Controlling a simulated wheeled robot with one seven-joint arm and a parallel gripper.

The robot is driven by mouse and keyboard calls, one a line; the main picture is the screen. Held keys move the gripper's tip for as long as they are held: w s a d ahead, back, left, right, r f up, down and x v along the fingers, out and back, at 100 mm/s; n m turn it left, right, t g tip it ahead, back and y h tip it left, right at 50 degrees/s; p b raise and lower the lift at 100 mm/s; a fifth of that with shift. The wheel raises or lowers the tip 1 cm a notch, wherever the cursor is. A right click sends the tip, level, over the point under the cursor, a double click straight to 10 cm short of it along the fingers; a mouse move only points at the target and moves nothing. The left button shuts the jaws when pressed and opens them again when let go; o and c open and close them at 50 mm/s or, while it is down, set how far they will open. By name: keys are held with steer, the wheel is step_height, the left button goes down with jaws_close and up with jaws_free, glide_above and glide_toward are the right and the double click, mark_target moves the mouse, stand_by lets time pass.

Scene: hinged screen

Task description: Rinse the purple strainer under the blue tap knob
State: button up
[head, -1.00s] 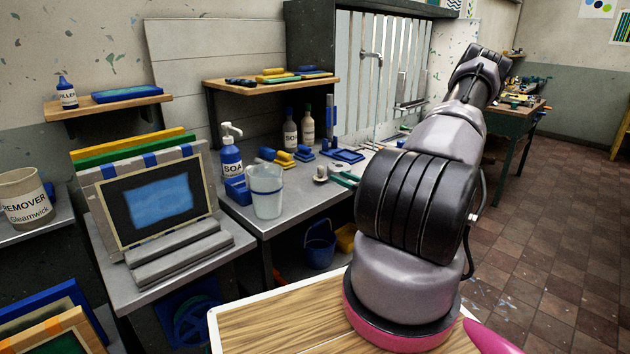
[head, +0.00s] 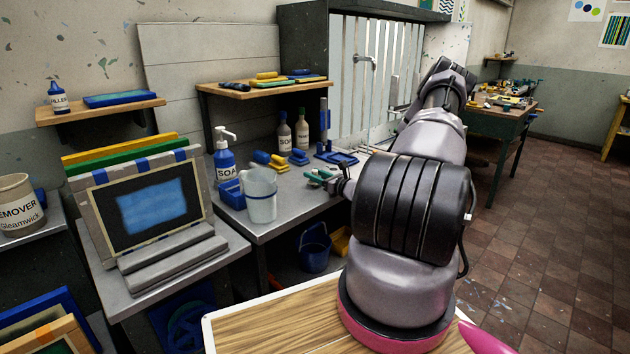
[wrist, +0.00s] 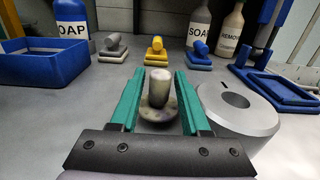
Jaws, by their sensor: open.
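I cannot make out a purple strainer or a blue tap knob in either view. A metal tap (head: 369,62) sticks out from the pale slatted panel behind the bench. My gripper (wrist: 160,104), with two green fingers, is open low over the grey bench. A small grey knobbed piece (wrist: 158,92) with a round base stands upright between the fingers, with a gap visible on both sides. In the head view my gripper (head: 319,179) is at the bench's front part, right of a clear pitcher, and the small piece is hard to tell there.
A blue bin (wrist: 42,62) is at the left and a blue tray (wrist: 285,88) at the right. Several stampers, soap bottles and the clear pitcher (head: 261,195) crowd the bench (head: 290,205). A blue bucket (head: 314,248) is below.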

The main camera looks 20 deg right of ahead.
jaws_close()
